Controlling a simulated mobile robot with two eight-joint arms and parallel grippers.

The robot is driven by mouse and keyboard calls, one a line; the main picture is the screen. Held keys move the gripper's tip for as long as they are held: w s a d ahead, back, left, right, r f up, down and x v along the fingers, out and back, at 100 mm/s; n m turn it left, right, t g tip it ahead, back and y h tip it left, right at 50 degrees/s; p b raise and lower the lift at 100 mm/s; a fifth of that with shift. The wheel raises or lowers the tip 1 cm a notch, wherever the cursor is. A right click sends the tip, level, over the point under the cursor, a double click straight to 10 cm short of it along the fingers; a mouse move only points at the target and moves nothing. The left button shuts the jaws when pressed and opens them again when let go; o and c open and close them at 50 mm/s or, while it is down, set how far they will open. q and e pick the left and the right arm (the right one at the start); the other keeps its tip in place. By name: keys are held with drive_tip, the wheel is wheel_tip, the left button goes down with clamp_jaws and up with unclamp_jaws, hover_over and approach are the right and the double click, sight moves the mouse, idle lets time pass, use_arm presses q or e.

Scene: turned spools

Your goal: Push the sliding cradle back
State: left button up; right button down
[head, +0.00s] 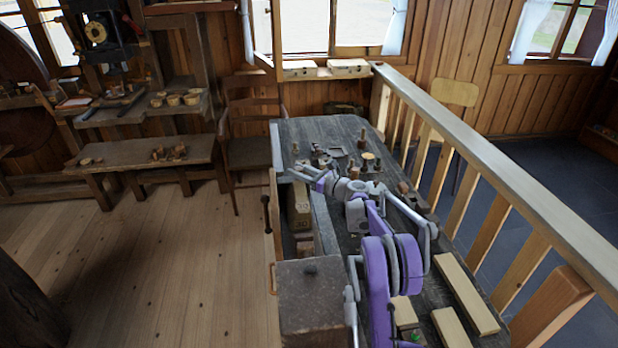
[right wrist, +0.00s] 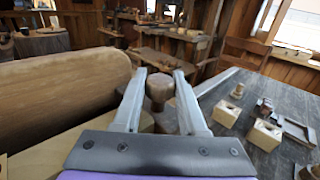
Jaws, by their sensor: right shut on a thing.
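My right gripper (head: 296,174) reaches over the left edge of the dark workbench (head: 345,135). In the right wrist view its fingers (right wrist: 160,76) are shut on a round brown wooden knob (right wrist: 158,90). A thick brown wooden cylinder (right wrist: 70,92) lies just left of the fingers, with pale wood (right wrist: 45,163) below it. I cannot tell clearly which part is the sliding cradle; the knob's base is hidden behind my gripper. In the head view, wooden blocks (head: 299,212) sit in a slot along the bench's left side. My left gripper is not in view.
Small blocks and turned pieces (head: 368,160) stand on the bench beyond my gripper. Pale boards (head: 466,294) lie at its near right. A wooden railing (head: 470,140) runs along the right. A square dark block (head: 312,296) stands at the near left. The floor (head: 170,255) at left is clear.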

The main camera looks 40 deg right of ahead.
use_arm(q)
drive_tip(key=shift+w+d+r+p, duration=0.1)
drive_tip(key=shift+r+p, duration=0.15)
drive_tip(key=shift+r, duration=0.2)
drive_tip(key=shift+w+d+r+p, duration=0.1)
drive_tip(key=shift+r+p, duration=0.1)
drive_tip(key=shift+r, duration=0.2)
use_arm(e)
drive_tip(key=w+d, duration=0.1)
drive_tip(key=w, duration=0.1)
drive_tip(key=w+d, duration=0.1)
drive_tip(key=w, duration=0.1)
drive_tip(key=shift+w+d, duration=0.15)
drive_tip(key=shift+d, duration=0.05)
drive_tip(key=shift+c, duration=2.3)
unclamp_jaws()
drive_tip(key=shift+s, duration=0.2)
